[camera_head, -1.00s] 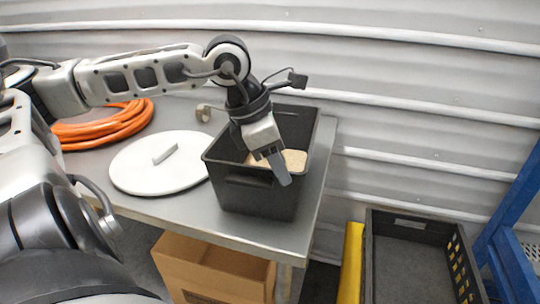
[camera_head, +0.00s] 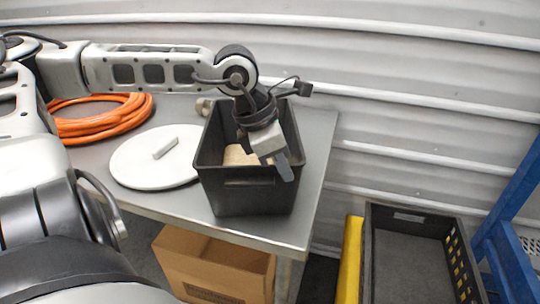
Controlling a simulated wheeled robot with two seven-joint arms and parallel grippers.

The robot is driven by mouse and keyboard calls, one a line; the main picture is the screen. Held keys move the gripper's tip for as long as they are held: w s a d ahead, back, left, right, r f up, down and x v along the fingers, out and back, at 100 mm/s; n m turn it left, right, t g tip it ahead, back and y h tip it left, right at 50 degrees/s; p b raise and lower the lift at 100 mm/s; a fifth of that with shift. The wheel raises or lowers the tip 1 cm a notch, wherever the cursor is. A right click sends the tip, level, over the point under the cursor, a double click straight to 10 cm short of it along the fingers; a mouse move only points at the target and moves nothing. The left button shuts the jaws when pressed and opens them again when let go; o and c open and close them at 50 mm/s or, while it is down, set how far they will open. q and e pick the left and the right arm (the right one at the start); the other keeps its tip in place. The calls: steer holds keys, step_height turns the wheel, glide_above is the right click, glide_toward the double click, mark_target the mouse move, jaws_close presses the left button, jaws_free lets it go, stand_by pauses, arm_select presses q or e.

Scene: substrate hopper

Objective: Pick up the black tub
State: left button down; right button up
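The black tub (camera_head: 247,196) stands on the grey table near its right corner, with something tan (camera_head: 238,156) inside it. My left arm reaches in from the left over the tub. My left gripper (camera_head: 283,166) points down at the tub's front right, and one dark finger overlaps the front wall just below the rim. The other finger is hidden, so I cannot tell whether the gripper is closed on the wall. The tub's base appears to rest on the table. My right gripper is out of view.
A white round lid (camera_head: 140,172) lies left of the tub, with an orange coiled hose (camera_head: 100,125) behind it. A cardboard box (camera_head: 205,268) sits below the table (camera_head: 265,232). A black crate (camera_head: 410,260), a yellow bar (camera_head: 350,262) and a blue frame (camera_head: 507,230) stand at the right.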

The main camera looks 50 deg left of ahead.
arm_select(q)
steer(key=shift+d+r, duration=0.1)
stand_by(0.3)
